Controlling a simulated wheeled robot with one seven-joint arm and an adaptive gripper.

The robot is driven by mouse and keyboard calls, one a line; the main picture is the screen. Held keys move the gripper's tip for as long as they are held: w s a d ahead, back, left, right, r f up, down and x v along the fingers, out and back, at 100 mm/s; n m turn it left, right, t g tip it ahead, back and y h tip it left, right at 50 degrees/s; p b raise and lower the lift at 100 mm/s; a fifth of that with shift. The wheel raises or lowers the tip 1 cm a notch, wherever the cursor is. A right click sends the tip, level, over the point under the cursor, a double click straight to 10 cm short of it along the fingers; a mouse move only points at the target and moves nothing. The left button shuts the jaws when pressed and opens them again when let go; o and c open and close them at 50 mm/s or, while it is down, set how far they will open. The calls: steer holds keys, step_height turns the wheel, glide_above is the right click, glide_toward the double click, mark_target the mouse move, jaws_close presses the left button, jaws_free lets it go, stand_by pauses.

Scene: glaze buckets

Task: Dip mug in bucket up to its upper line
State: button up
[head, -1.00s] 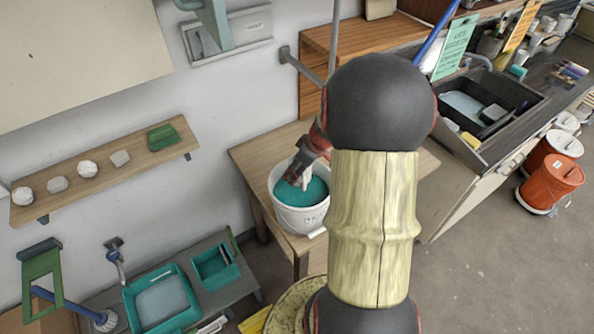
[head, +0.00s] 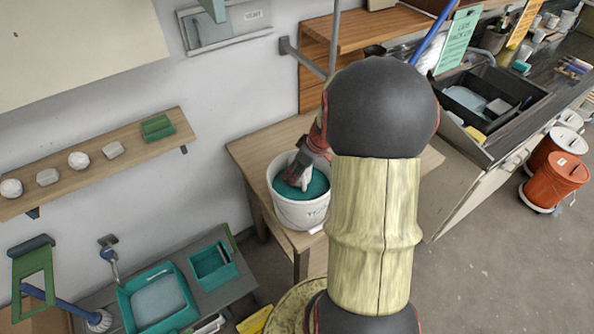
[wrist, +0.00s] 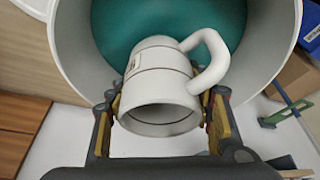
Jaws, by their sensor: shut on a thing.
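The white mug (wrist: 160,76) is between the fingers of my gripper (wrist: 164,98), which is shut on it. Its open mouth faces the wrist camera, its base points toward the teal glaze (wrist: 118,30), and its handle (wrist: 212,60) sticks out to the right. Faint bands ring its wall. In the head view the mug (head: 296,180) is inside the outline of the white bucket (head: 300,214), and my gripper (head: 303,164) reaches in from above. I cannot tell whether the base touches the glaze. The far side of the mug is hidden.
The bucket stands on a wooden table (head: 262,150) against the wall. A shelf (head: 90,172) with small pale pieces hangs at left. Teal trays (head: 158,298) lie below it. A dark sink (head: 490,100) and orange buckets (head: 556,182) are at right.

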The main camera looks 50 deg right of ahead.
mark_target(297, 185)
steer(key=shift+f+b, duration=3.85)
steer(key=shift+b, duration=0.4)
steer(key=shift+b, duration=0.45)
steer(key=shift+r+p, duration=2.1)
steer(key=shift+r, duration=2.15)
step_height(297, 185, up, 10)
steer(key=p, duration=0.4)
